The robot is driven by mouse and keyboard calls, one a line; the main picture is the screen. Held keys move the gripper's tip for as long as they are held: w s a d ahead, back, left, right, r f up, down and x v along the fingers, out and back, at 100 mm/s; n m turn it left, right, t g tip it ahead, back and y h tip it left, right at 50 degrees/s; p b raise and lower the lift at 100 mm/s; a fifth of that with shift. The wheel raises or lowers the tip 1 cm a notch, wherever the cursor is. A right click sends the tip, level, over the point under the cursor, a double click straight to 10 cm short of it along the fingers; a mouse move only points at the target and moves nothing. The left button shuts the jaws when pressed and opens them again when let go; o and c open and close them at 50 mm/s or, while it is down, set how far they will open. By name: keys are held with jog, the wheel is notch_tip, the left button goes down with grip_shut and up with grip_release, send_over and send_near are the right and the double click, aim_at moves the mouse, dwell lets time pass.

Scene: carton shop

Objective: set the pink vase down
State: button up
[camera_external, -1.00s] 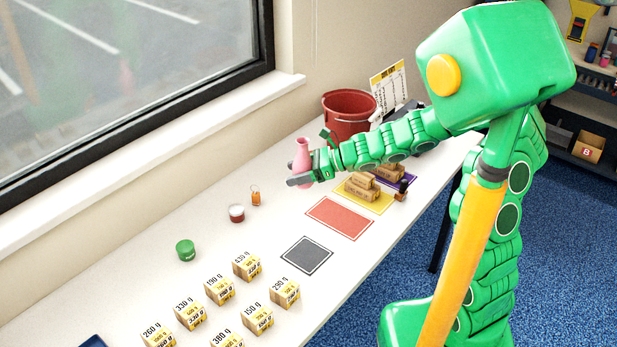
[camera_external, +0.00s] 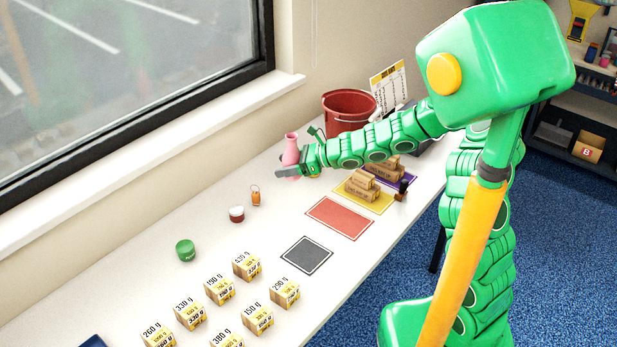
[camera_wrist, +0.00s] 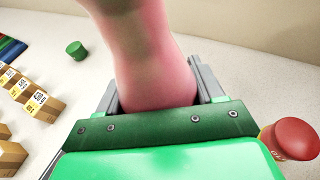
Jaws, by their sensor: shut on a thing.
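The pink vase (camera_external: 291,149) is upright near the wall side of the white table in the outside view. My gripper (camera_external: 290,173) is shut around its lower part. In the wrist view the vase (camera_wrist: 150,60) fills the middle, between the two grey fingers of my gripper (camera_wrist: 155,98). Its base is hidden behind the gripper, so I cannot tell whether it touches the table.
A red bucket (camera_external: 348,113) stands behind my arm. Several labelled cartons (camera_external: 220,290) are at the front. The red mat (camera_external: 340,217) and dark mat (camera_external: 307,255) are bare.

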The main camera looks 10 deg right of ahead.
jog(key=w+a+f, duration=0.2)
jog(key=w+f, duration=0.1)
jog(key=w+a+f, duration=0.1)
jog(key=f, duration=0.1)
jog(key=shift+w+f, duration=0.15)
jog(key=shift+w, duration=0.15)
jog(key=shift+w+a+f, duration=0.3)
jog(key=shift+w+f, duration=0.15)
jog(key=shift+f, duration=1.75)
jog(key=shift+f, duration=0.1)
jog(key=o, duration=1.2)
